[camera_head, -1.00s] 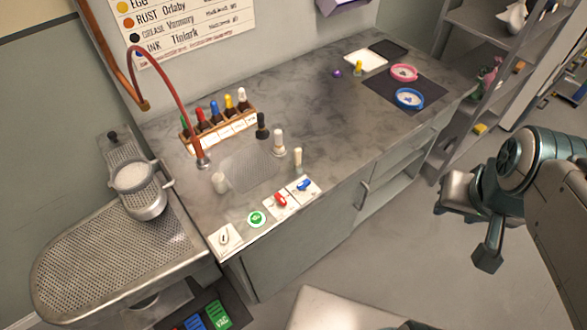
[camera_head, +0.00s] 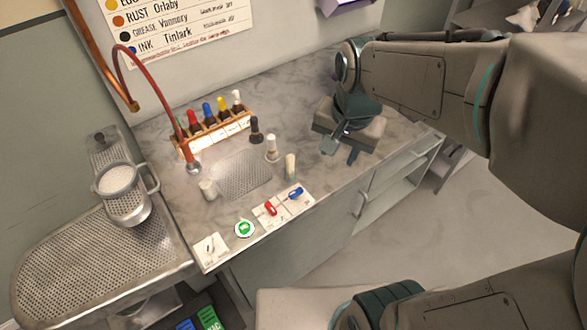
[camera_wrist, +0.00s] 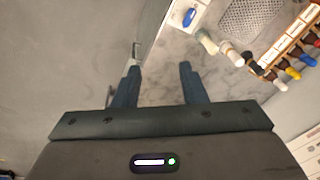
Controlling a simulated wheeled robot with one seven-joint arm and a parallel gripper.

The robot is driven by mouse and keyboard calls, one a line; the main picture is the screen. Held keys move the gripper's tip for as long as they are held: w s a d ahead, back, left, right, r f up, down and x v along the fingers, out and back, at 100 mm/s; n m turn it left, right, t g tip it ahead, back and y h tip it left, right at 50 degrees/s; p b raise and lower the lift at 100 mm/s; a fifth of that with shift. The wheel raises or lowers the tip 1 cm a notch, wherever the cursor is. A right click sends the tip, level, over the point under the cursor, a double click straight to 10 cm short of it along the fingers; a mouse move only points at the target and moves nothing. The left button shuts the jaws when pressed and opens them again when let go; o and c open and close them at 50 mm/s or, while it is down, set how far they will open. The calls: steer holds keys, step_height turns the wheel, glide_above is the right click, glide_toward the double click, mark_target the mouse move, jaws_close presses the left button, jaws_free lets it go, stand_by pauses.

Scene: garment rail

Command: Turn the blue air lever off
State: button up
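The blue air lever (camera_head: 294,194) is on a white plate near the counter's front edge, right of a red lever (camera_head: 270,208). In the wrist view the blue lever (camera_wrist: 190,16) shows at the top, ahead and to the right of my fingers. My gripper (camera_head: 342,150) is above the counter, to the right of the lever and apart from it. In the wrist view my gripper (camera_wrist: 158,85) has its two fingers spread with only counter and floor visible between them. It is open and empty.
A cream peg (camera_head: 291,167), a white-topped bottle (camera_head: 272,149) and a dark bottle (camera_head: 256,130) stand behind the levers. A rack of coloured bottles (camera_head: 215,131) is farther back.

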mark_target(296, 191)
steer(key=w+a+f+m+g+b, duration=0.2)
steer(key=w+a+f+m, duration=0.4)
steer(key=a+f, duration=0.2)
steer(key=shift+h, duration=0.3)
step_height(296, 191, down, 14)
steer(key=shift+r+p, duration=0.25)
steer(key=shift+p, duration=0.25)
